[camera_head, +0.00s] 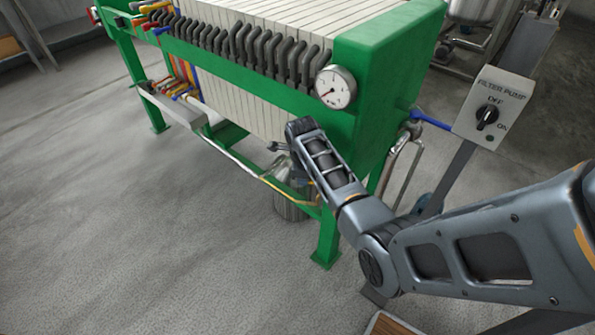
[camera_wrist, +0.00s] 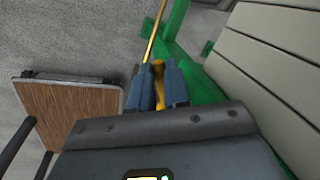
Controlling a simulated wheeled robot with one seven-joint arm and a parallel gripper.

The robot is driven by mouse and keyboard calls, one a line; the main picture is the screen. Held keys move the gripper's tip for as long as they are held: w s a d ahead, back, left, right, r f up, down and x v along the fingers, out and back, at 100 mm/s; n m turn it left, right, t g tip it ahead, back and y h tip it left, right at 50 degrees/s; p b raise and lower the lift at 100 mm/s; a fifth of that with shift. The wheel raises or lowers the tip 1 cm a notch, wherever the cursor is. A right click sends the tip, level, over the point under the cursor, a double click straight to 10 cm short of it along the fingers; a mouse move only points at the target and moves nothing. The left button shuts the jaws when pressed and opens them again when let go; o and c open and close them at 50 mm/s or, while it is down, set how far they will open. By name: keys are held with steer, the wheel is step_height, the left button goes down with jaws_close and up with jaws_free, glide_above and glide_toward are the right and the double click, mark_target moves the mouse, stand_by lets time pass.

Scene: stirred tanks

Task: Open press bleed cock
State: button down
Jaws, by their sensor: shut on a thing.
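The filter press has a green frame (camera_head: 385,60) and a row of pale plates (camera_head: 250,115). In the wrist view my gripper (camera_wrist: 158,85) is shut on a yellow handle (camera_wrist: 159,72), which I take to be the bleed cock's lever. A thin yellow rod or pipe (camera_wrist: 153,32) runs up from there in that view. In the head view a yellow length of pipe (camera_head: 290,191) shows low under the press. My arm hides most of my gripper there, and the cock's body and exact handle angle cannot be made out.
A pressure gauge (camera_head: 335,87) sits on the press's near end. A filter pump switch box (camera_head: 493,108) stands at the right on a post. A metal container (camera_head: 290,207) is on the floor under the press. The floor (camera_head: 110,230) at the left is clear.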

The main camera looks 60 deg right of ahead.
steer(key=shift+s+a+n+t+y+p, duration=0.2)
steer(key=shift+s+a+n+p, duration=0.5)
steer(key=shift+n, duration=0.65)
steer(key=shift+s+a+n+t+y+p, duration=0.2)
steer(key=shift+s+a+n+p, duration=0.3)
steer(key=shift+n+p, duration=0.65)
steer(key=shift+s+a+n+t+y+p, duration=0.15)
steer(key=shift+s+a+n+p, duration=0.4)
steer(key=shift+n, duration=1.05)
steer(key=shift+s+d, duration=0.1)
steer(key=c, duration=1.1)
jaws_free()
steer(key=shift+r, duration=0.15)
step_height(320, 180, up, 7)
steer(key=s, duration=0.1)
steer(key=shift+s+a+r, duration=0.2)
steer(key=shift+s+a, duration=0.05)
steer(key=shift+a, duration=0.05)
